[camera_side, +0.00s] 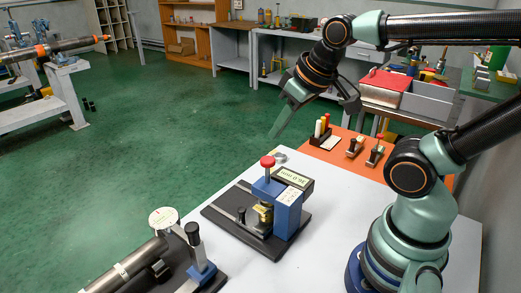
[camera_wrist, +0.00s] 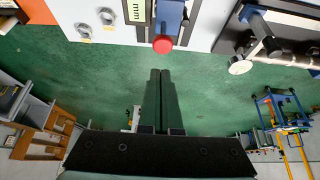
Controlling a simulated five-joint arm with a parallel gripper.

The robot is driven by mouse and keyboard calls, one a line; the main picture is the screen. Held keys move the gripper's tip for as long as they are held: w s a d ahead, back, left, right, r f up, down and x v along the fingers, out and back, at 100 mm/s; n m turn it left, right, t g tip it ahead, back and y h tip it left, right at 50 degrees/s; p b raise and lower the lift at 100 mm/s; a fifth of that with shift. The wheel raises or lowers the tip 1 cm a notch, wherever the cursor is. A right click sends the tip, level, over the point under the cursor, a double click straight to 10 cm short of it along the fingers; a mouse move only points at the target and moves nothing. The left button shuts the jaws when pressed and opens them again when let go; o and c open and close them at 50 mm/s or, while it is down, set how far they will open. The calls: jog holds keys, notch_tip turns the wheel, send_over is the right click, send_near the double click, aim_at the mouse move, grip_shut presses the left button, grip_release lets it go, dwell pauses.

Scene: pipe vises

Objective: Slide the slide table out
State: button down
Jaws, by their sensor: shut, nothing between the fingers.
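A blue gauge unit (camera_side: 289,217) with a digital display and a red knob (camera_side: 267,162) stands on a black base plate (camera_side: 222,214) on the white bench. I cannot tell for sure which part is the slide table; it may be on this base. In the wrist view the red knob (camera_wrist: 162,44) and display (camera_wrist: 136,12) show at the top. My gripper (camera_side: 275,132) is in the air beyond the unit and above its level, pointing down and left. In the wrist view its fingers (camera_wrist: 160,76) lie together, empty and apart from the knob.
A second fixture with a round dial (camera_side: 164,220) and a metal pipe (camera_side: 128,267) is at the front left. An orange mat (camera_side: 335,166) with stamps and a pen holder lies behind the unit. Green floor (camera_side: 150,140) is open beyond the bench edge.

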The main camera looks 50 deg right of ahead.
jog(key=c, duration=1)
grip_release()
jog(key=shift+r, duration=0.1)
notch_tip(320, 180, up, 5)
jog(key=shift+r, duration=0.15)
jog(key=m+g, duration=0.6)
jog(key=m, duration=0.9)
send_over(242, 209)
notch_tip(242, 209, down, 26)
grip_shut()
